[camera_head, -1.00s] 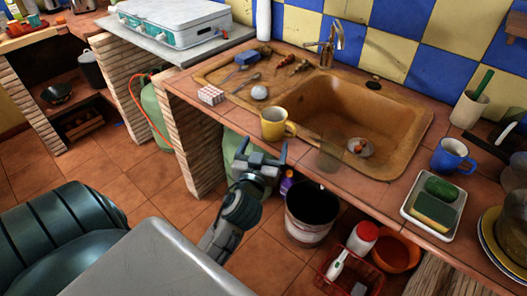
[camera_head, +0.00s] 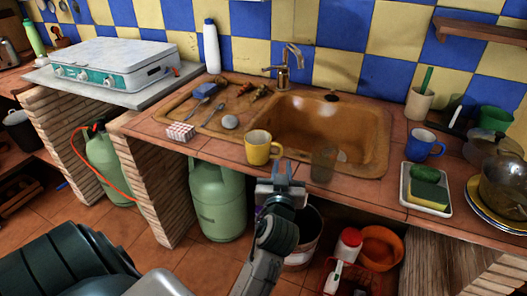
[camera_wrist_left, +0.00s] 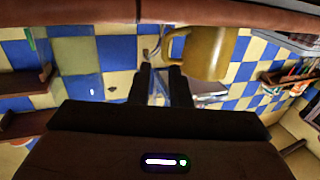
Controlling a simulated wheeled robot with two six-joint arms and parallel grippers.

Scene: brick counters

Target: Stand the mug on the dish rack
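A yellow mug (camera_head: 258,150) stands upright on the tiled counter (camera_head: 205,148) near the front edge, left of the sink bowl. My left gripper (camera_head: 282,172) is in front of the counter edge, just right of and below the mug, apart from it. In the left wrist view the gripper (camera_wrist_left: 161,82) has a gap between its fingers with nothing held; the yellow mug (camera_wrist_left: 210,52) shows beyond them, upside down in the picture. A blue mug (camera_head: 422,146) stands farther right. I cannot make out a dish rack. My right gripper is not in view.
A clear glass (camera_head: 323,166) stands close right of the yellow mug. The sink (camera_head: 372,150) is behind. A patterned box (camera_head: 180,132) lies left, and a white tray (camera_head: 441,208) with a sponge right. A bucket (camera_head: 305,240) and gas cylinder (camera_head: 220,205) stand under the counter.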

